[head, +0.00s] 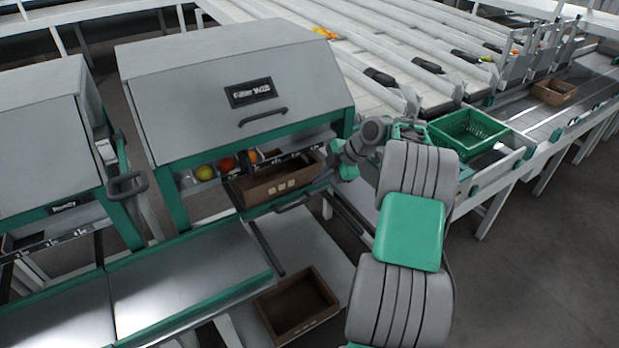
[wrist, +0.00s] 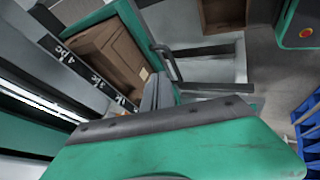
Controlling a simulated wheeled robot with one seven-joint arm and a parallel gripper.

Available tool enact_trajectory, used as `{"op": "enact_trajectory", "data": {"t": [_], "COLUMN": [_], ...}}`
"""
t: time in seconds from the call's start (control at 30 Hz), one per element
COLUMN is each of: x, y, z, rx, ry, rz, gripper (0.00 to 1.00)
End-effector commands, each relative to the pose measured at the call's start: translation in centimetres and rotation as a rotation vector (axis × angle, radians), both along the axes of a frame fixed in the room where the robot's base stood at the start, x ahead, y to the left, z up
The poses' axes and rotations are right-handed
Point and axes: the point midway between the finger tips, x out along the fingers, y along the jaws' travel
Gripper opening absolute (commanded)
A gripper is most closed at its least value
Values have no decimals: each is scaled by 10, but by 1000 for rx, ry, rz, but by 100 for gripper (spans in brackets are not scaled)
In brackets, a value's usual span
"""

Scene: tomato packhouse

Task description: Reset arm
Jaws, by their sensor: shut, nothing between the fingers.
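My arm rises at the right of the head view and bends left at its top. My gripper (wrist: 156,92) shows in the wrist view as grey fingers past its green body, shut and empty. In the head view the gripper end is small and partly hidden, beside the right end of a brown box (head: 278,184) under the grey hooded machine (head: 215,95). The same box (wrist: 105,50) lies to the left of the fingers in the wrist view. I cannot tell the exact gap between them.
Several tomatoes (head: 227,164) sit in the machine's opening. An empty brown crate (head: 296,304) is below. A green crate (head: 467,132) stands on the line behind my arm. A blue crate (wrist: 308,130) is at the wrist view's right edge. Grey floor is open at right.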

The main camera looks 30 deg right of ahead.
Motion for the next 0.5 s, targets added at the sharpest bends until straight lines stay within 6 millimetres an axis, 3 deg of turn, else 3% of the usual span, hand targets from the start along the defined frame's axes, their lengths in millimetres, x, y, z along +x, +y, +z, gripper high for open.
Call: {"op": "enact_trajectory", "data": {"t": [0.17,0.27,0.37,0.43,0.5], "x": [-1,-3,-6,-24,-55], "y": [1,1,-11,-16,-14], "z": [2,1,-7,-38,-75], "rx": [20,92,190,275,348], "ry": [20,92,225,388,570], "rz": [-30,-160,-419,-668,-923], "gripper": [0,0,0,0,0]}}
